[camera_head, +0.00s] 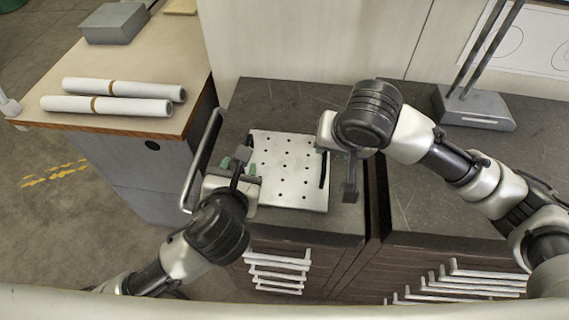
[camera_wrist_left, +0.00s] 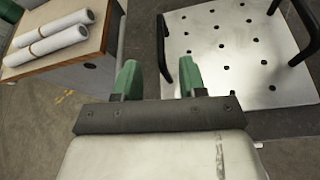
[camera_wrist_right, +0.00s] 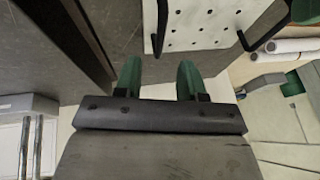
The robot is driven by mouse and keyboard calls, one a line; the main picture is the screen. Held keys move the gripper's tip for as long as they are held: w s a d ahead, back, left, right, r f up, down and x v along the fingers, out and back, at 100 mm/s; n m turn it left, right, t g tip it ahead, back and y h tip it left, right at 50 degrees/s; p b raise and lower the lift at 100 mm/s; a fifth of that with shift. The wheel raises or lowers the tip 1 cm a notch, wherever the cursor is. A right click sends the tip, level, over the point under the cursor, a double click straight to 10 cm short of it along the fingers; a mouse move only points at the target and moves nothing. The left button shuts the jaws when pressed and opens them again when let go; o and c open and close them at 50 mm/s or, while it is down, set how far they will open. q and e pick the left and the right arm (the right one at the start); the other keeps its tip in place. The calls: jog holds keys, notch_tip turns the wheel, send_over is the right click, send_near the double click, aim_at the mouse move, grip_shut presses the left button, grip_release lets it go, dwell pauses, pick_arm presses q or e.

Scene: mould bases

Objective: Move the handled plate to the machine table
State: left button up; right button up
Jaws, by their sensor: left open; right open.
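The handled plate (camera_head: 290,165) is a pale flat plate with a grid of holes and a black bar handle at its left and right sides. It lies on a dark scratched top (camera_head: 262,100). My left gripper (camera_head: 239,167) is open at the left handle. In the left wrist view this handle (camera_wrist_left: 162,45) lies in line with the gap between the green fingers; I cannot tell whether it is between them. My right gripper (camera_head: 335,153) is open near the right handle (camera_head: 324,170). In the right wrist view that handle (camera_wrist_right: 161,25) is ahead of the fingers, apart from them.
A second dark top (camera_head: 430,170) adjoins on the right, past a narrow gap, with a grey stand (camera_head: 472,108) at its back. A bent metal bar (camera_head: 203,160) rises at the left edge. A wooden-topped bench (camera_head: 150,55) holds two white rolls (camera_head: 107,106) and a grey block (camera_head: 115,24).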

aim_at(326, 153)
pick_arm(q)
jog(key=x, duration=0.7)
pick_arm(e)
jog(key=x, duration=0.7)
jog(key=shift+f, duration=0.1)
pick_arm(q)
jog(key=shift+d, duration=0.1)
grip_shut()
pick_arm(e)
grip_shut()
